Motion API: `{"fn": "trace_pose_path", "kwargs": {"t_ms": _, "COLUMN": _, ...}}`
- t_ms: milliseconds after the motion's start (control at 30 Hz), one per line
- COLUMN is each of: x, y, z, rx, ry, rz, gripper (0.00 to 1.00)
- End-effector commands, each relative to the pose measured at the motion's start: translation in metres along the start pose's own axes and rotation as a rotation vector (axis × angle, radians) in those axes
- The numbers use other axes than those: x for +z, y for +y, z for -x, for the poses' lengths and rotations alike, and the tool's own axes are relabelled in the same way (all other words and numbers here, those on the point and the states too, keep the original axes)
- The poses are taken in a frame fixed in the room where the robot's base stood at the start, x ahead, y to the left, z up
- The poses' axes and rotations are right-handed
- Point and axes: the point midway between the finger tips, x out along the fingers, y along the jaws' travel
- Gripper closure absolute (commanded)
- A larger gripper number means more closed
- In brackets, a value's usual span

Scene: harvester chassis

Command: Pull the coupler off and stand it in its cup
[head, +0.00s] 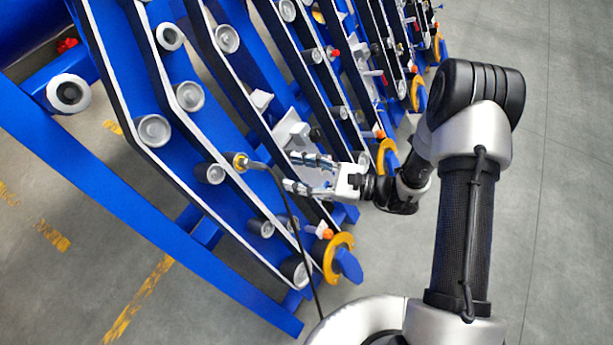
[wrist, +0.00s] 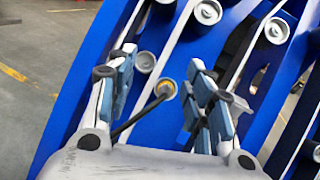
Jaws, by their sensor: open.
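The coupler (head: 240,161), a small brass-coloured fitting with a black hose, sits at the blue chassis, left of my gripper in the head view. I cannot tell which part is the coupler's cup.
Grey rollers (head: 154,130) and cylinders stand out along the blue chassis rails (head: 150,60). A yellow ring (head: 338,257) with a blue hub stands at the lower rail end. The hose hangs down close to my fingers. Grey floor (head: 560,200) is clear at right.

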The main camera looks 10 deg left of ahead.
Motion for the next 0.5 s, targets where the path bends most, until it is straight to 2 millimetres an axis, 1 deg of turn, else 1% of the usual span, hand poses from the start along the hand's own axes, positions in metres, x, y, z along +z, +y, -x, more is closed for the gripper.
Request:
{"fn": "trace_pose_path", "kwargs": {"t_ms": 33, "x": -0.025, "y": 0.001, "z": 0.0, "rx": -0.054, "ry": -0.007, "rz": -0.052, "gripper": 0.53}}
{"fn": "trace_pose_path", "kwargs": {"t_ms": 100, "x": -0.049, "y": -0.001, "z": 0.001, "rx": -0.123, "ry": -0.012, "rz": -0.098, "gripper": 0.53}}
{"fn": "trace_pose_path", "kwargs": {"t_ms": 200, "x": -0.074, "y": -0.002, "z": 0.003, "rx": -0.194, "ry": -0.012, "rz": -0.142, "gripper": 0.53}}
{"fn": "trace_pose_path", "kwargs": {"t_ms": 333, "x": -0.09, "y": -0.002, "z": 0.004, "rx": -0.238, "ry": -0.009, "rz": -0.165, "gripper": 0.53}}
{"fn": "trace_pose_path", "kwargs": {"t_ms": 433, "x": -0.092, "y": -0.003, "z": -0.002, "rx": -0.243, "ry": -0.008, "rz": -0.168, "gripper": 0.53}}
{"fn": "trace_pose_path", "kwargs": {"t_ms": 500, "x": -0.092, "y": -0.005, "z": -0.01, "rx": -0.242, "ry": -0.008, "rz": -0.167, "gripper": 0.53}}
